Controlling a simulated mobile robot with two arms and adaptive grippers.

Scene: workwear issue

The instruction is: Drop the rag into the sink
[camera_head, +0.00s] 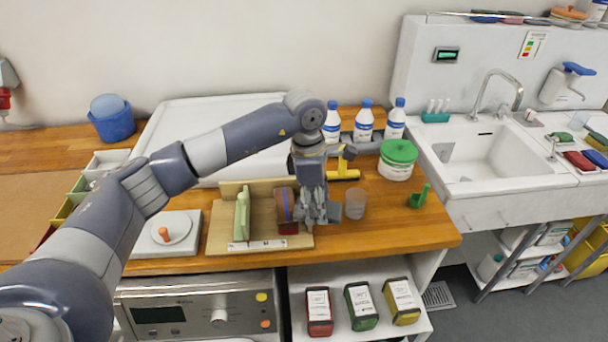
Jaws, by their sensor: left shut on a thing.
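My left gripper (318,216) is over the front right of a wooden holder on the counter, pointing down. A pale green folded cloth (241,216) stands in the same wooden holder (220,232), to the left. The white sink (484,158) is at the right, with its basin open and looking empty. My right gripper is out of view.
A clear cup (355,204) stands just right of the gripper. Beyond are a green-lidded tub (397,160), several blue-capped bottles (364,122) and a yellow squeegee-like tool (346,172). A curved tap (496,92) rises behind the basin. A green object (418,197) stands near the counter's right end.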

